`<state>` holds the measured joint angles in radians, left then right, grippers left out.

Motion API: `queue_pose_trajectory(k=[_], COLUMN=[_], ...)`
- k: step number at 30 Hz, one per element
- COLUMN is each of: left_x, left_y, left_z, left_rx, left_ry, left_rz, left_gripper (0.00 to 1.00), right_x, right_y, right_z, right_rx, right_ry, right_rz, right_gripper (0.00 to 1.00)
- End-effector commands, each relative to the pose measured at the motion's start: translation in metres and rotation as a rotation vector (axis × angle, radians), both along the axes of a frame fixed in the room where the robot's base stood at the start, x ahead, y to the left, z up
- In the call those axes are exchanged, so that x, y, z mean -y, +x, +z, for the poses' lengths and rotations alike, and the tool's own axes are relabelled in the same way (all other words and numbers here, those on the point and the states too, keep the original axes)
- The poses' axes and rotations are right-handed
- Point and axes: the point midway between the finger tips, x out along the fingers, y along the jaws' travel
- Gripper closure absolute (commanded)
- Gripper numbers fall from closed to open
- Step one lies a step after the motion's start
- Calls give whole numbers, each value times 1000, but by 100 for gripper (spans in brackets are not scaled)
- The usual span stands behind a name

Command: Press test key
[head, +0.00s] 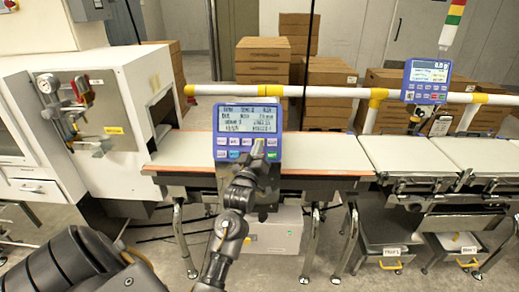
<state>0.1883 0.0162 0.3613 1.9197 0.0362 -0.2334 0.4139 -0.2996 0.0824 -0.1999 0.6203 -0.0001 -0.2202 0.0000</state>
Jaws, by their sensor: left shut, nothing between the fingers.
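A blue weighing terminal (246,133) stands in front of the belt, with a lit screen (247,118) above rows of small white, blue and green keys (234,154). My left gripper (258,150) is shut and empty. Its tips are at the right part of the key rows and cover some keys there. I cannot tell whether the tips touch a key. The test key's label is too small to read. My right gripper is not in view.
The pale conveyor belt (180,150) runs behind the terminal. A second blue terminal (426,82) is mounted at the right, below a signal light. A white-and-yellow rail (330,92) crosses behind. Cardboard boxes (262,60) are stacked at the back. A white cabinet (110,100) stands at left.

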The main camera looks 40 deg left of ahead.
Motion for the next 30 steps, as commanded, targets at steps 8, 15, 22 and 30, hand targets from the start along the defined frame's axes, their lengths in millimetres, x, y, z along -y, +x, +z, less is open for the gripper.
queue_pose_trajectory(k=[8, 15, 22, 30], left_x=[-12, -14, -13, -13], left_y=[16, 18, 18, 18], left_z=[-10, -11, -11, -11], left_rx=[0, 0, 0, 0], left_ry=[0, 0, 0, 0], left_rz=[0, 1, 1, 1], left_gripper=[100, 100, 100, 100], right_x=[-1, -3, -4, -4], right_y=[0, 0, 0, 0], right_z=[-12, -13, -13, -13], right_rx=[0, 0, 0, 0], right_ry=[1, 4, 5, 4], right_rz=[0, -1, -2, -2], right_gripper=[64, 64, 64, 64])
